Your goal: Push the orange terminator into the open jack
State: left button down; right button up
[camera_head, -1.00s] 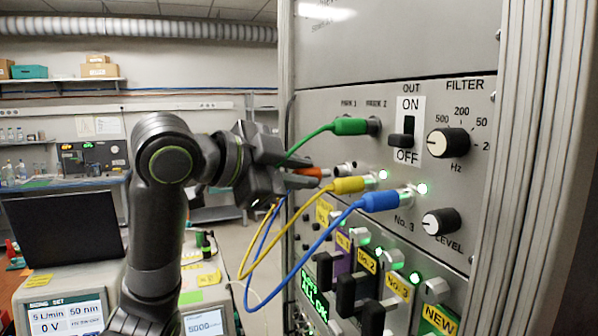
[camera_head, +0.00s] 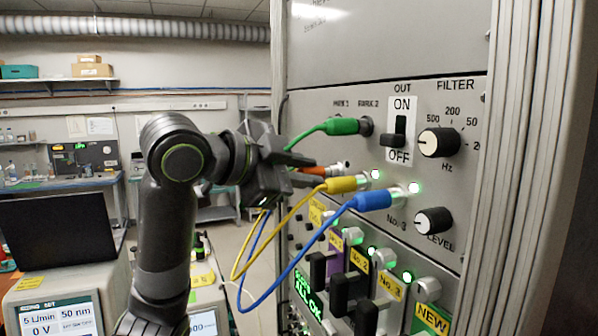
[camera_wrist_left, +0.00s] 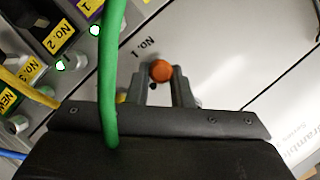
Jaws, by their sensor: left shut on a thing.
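The orange terminator (camera_head: 314,170) is held between the fingers of my left gripper (camera_head: 308,172), level with the panel's row of jacks. In the left wrist view, the terminator's round orange end (camera_wrist_left: 161,71) shows between the two fingertips, below the No. 1 label (camera_wrist_left: 143,50). It hides the jack behind it. My right gripper is not in view.
A green plug (camera_head: 343,126) sits above the terminator, its cable passing by my gripper. The yellow plug (camera_head: 341,185) and blue plug (camera_head: 372,201) sit to the right and below, with cables hanging under the gripper. A toggle switch (camera_head: 400,125) and knobs (camera_head: 436,142) are further right.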

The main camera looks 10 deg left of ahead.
pick_arm(q)
jog(key=shift+w+d, duration=0.2)
jog(key=shift+d, duration=0.15)
dwell(0.4)
jog(key=c, duration=1.6)
grip_release()
jog(key=o, duration=0.4)
jog(key=shift+w+d, duration=0.15)
jog(key=shift+d, duration=0.1)
jog(key=shift+a, duration=0.1)
jog(key=shift+s+a+r+b, duration=0.1)
jog(key=shift+s+a+b, duration=0.2)
jog(key=shift+s+a, duration=0.1)
jog(key=b+v, duration=0.6)
jog(key=v, duration=1)
jog(key=shift+s, duration=0.15)
